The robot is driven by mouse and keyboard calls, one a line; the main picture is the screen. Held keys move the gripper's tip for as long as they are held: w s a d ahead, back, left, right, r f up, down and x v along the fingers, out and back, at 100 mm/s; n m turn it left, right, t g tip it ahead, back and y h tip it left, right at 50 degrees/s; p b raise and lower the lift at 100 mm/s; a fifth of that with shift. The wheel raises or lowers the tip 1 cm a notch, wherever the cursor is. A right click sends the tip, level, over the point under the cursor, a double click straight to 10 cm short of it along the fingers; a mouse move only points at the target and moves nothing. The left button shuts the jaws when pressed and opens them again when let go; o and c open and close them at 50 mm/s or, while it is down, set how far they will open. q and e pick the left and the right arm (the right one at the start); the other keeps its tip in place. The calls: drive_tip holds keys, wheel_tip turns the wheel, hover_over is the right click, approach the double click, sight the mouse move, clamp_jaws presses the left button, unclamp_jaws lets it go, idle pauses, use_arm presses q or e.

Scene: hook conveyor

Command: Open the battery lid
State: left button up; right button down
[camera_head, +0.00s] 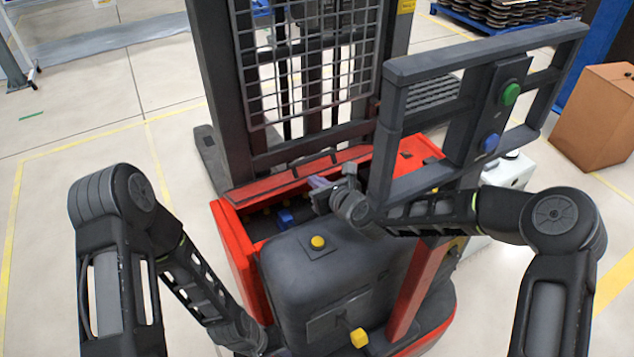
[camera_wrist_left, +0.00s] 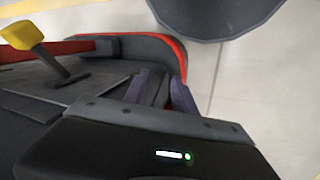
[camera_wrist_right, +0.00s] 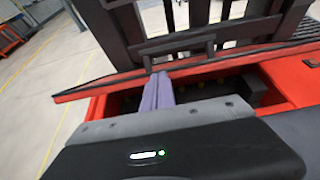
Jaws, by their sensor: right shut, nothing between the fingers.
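The battery lid (camera_head: 290,173) is a red-edged panel with a dark handle (camera_head: 315,159) at the back of the red truck. It stands raised and tilted, with the battery compartment (camera_head: 262,222) uncovered in front of it. My right gripper (camera_head: 318,183) is shut and empty over the compartment, close to the lid. In the right wrist view its fingers (camera_wrist_right: 158,88) are together, overlapping the lid's red edge (camera_wrist_right: 100,86) below the handle (camera_wrist_right: 178,48); contact cannot be told. My left gripper (camera_wrist_left: 158,95) is open and empty beside the truck's dark body; its fingers are hidden in the head view.
The mast with its mesh guard (camera_head: 308,60) rises behind the lid. A dark frame with green and blue buttons (camera_head: 490,143) stands near my right arm. The dark hood (camera_head: 335,270) has a yellow knob (camera_head: 318,242). A cardboard box (camera_head: 598,115) stands at the right.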

use_arm(q)
drive_tip(key=s+d+r+m, duration=0.1)
drive_tip(key=s+d+m, duration=0.1)
drive_tip(key=s+d, duration=0.3)
drive_tip(key=shift+d+r+g+h, duration=0.2)
drive_tip(key=shift+g+h, duration=0.1)
drive_tip(key=shift+h, duration=0.1)
use_arm(e)
drive_tip(key=shift+w+d+f, duration=0.2)
use_arm(q)
drive_tip(key=shift+f, duration=0.15)
use_arm(e)
drive_tip(key=shift+d, duration=0.1)
use_arm(q)
drive_tip(key=shift+w+f+b, duration=0.3)
drive_tip(key=shift+f+b, duration=0.55)
drive_tip(key=shift+b, duration=0.1)
use_arm(e)
drive_tip(key=v, duration=0.8)
drive_tip(key=shift+a, duration=0.35)
drive_tip(key=shift+s+r, duration=0.1)
